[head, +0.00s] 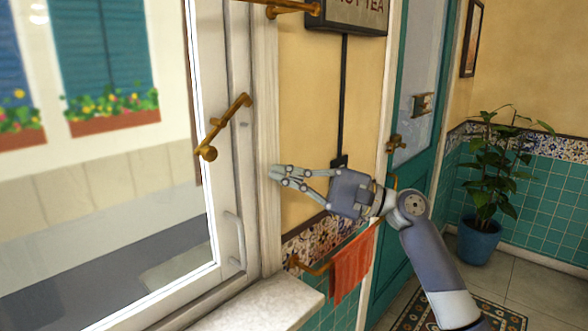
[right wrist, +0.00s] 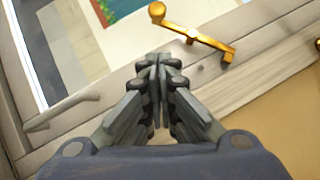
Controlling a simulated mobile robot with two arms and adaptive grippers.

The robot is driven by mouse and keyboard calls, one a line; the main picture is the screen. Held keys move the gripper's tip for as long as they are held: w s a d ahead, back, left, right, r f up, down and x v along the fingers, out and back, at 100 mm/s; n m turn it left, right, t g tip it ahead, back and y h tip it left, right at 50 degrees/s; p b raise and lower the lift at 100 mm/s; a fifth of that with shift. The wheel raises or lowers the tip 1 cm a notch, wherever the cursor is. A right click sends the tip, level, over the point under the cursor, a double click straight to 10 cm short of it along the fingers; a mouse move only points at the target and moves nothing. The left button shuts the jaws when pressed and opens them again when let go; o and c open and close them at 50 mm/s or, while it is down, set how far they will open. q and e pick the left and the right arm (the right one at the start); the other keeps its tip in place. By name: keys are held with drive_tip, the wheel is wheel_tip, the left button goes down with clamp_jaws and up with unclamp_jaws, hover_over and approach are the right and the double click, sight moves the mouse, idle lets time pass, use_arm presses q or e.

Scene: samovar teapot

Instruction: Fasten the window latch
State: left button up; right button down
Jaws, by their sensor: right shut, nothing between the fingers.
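A brass window latch (head: 226,126) is mounted on the white window frame (head: 240,190) in the head view. Its handle slants, with the round knob at the lower left and the other end at the upper right. The latch also shows in the right wrist view (right wrist: 192,33), beyond the fingertips. My right gripper (head: 276,173) is shut and empty, to the right of the latch and a little lower, apart from it. Its fingers (right wrist: 158,65) point toward the window frame in the wrist view. My left gripper is not in view.
A pale pull handle (head: 236,238) is on the window frame below the latch. A stone sill (head: 262,305) juts out beneath. An orange towel (head: 353,264) hangs on a brass rail below my right arm. A teal door (head: 415,130) and a potted plant (head: 482,180) stand at right.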

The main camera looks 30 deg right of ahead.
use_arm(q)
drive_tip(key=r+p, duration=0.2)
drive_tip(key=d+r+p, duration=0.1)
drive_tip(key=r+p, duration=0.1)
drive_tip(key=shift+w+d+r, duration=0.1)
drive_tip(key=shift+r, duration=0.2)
use_arm(e)
drive_tip(key=w+a+r, duration=0.2)
drive_tip(key=a+r, duration=0.1)
drive_tip(key=a, duration=0.5)
drive_tip(key=shift+w, duration=0.3)
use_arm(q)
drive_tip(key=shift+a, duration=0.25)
use_arm(e)
drive_tip(key=shift+s, duration=0.1)
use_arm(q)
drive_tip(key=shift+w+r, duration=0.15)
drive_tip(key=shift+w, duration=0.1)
use_arm(e)
drive_tip(key=shift+a+m+t, duration=0.2)
drive_tip(key=shift+m+t, duration=0.1)
drive_tip(key=shift+m, duration=0.3)
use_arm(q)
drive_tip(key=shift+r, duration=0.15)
use_arm(e)
drive_tip(key=shift+s+a+r+m+t, duration=0.15)
drive_tip(key=shift+a+m+t, duration=0.1)
drive_tip(key=shift+m+t, duration=0.25)
